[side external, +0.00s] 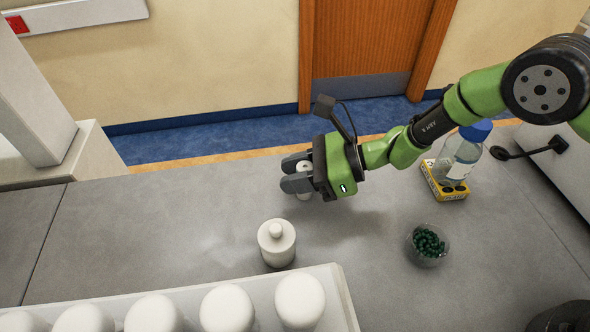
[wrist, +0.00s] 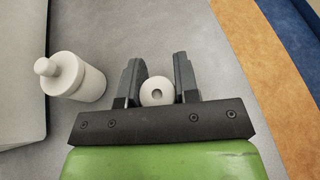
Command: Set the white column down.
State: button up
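The white column (side external: 304,166) is a small upright cylinder with a round hole in its top, seen near the middle of the bench.
A white knobbed bottle (side external: 276,243) stands nearby, in front of the gripper. A white rack (side external: 345,310) with several white rounded tops lies at the front. A bowl of green beads (side external: 427,245) and a blue-capped bottle (side external: 460,155) on a yellow holder stand right. Bench left is clear.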

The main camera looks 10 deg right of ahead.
jog(key=o, duration=0.4)
jog(key=shift+r, duration=0.15)
jog(key=v, duration=0.7)
jog(key=shift+s+d+r, duration=0.1)
jog(key=shift+d, duration=0.2)
jog(key=s+d+r+n+g+h, duration=0.1)
jog(key=s+d+r+n, duration=0.15)
jog(key=r, duration=0.35)
jog(key=s+d+r+n+h, duration=0.1)
jog(key=s+d+r+n, duration=0.1)
jog(key=r+n, duration=0.35)
jog(key=s+d+r+n+g+h, duration=0.1)
jog(key=s+d+r, duration=0.15)
jog(key=r, duration=0.55)
jog(key=s+d+r+n+t+h, duration=0.2)
jog(key=s+d+n+t+h, duration=0.1)
jog(key=s+d, duration=0.3)
jog(key=s+d+r+n+t+h, duration=0.3)
jog(key=s+d+n+h, duration=0.1)
jog(key=s+d, duration=0.3)
jog(key=shift+d+r+t+h, duration=0.3)
jog(key=shift+d+h, duration=0.3)
jog(key=shift+d, duration=0.4)
